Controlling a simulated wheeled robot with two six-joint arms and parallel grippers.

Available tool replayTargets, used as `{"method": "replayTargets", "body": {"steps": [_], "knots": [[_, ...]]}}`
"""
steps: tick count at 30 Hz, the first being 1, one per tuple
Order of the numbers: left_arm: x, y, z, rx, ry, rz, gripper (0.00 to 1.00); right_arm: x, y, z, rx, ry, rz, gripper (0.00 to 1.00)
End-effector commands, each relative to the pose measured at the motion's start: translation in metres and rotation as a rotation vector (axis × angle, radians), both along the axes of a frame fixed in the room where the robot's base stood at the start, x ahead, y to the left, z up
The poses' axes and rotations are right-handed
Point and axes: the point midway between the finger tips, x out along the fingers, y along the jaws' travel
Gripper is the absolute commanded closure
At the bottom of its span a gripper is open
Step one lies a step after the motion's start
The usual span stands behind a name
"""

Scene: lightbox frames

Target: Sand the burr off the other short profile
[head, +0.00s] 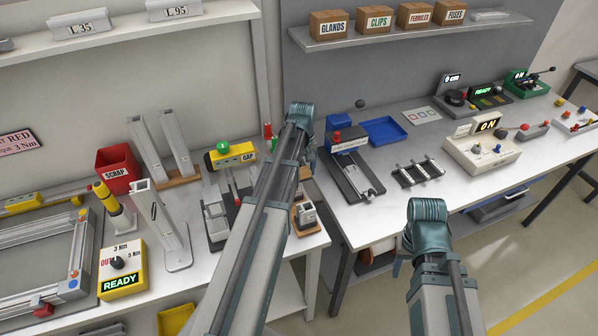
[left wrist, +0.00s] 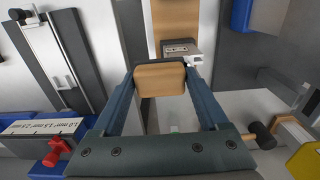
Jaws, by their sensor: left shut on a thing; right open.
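My left gripper (left wrist: 160,85) is shut on a tan block (left wrist: 160,78), which sits between its two fingertips. Just beyond the block, a short pale grey profile (left wrist: 180,48) shows its end with small dark holes, beside a wooden strip (left wrist: 176,18). I cannot tell whether block and profile touch, and no burr can be made out. In the head view a small metal piece on a wooden base (head: 306,213) is beside my left arm, which hides the left gripper. A bluish part of my right gripper (head: 397,266) shows low beside the right arm; the rest is hidden.
A yellow GAP gauge (head: 231,155), a red SCRAP bin (head: 116,170) and two upright profiles (head: 160,145) stand left of my arm. On the right bench are a dark slide fixture (head: 355,170), a blue tray (head: 385,130) and a slotted rack (head: 418,172). Bare bench lies between them.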

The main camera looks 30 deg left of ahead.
Motion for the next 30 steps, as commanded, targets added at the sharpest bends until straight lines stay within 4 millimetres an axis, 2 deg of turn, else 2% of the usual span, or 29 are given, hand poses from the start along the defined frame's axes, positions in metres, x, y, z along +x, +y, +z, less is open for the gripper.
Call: {"method": "replayTargets", "body": {"steps": [6, 18, 30], "knots": [[-0.002, 0.002, 0.0, 0.001, 0.001, 0.0, 0.68, 0.0, 0.0, 0.0, 0.0, 0.0, 0.0, 0.5], [-0.024, 0.021, -0.002, 0.001, 0.001, 0.0, 0.68, 0.0, 0.0, -0.002, 0.0, 0.0, 0.0, 0.5], [-0.033, 0.029, -0.002, 0.003, 0.003, 0.003, 0.68, 0.0, 0.0, -0.002, 0.0, 0.0, 0.0, 0.5]]}}
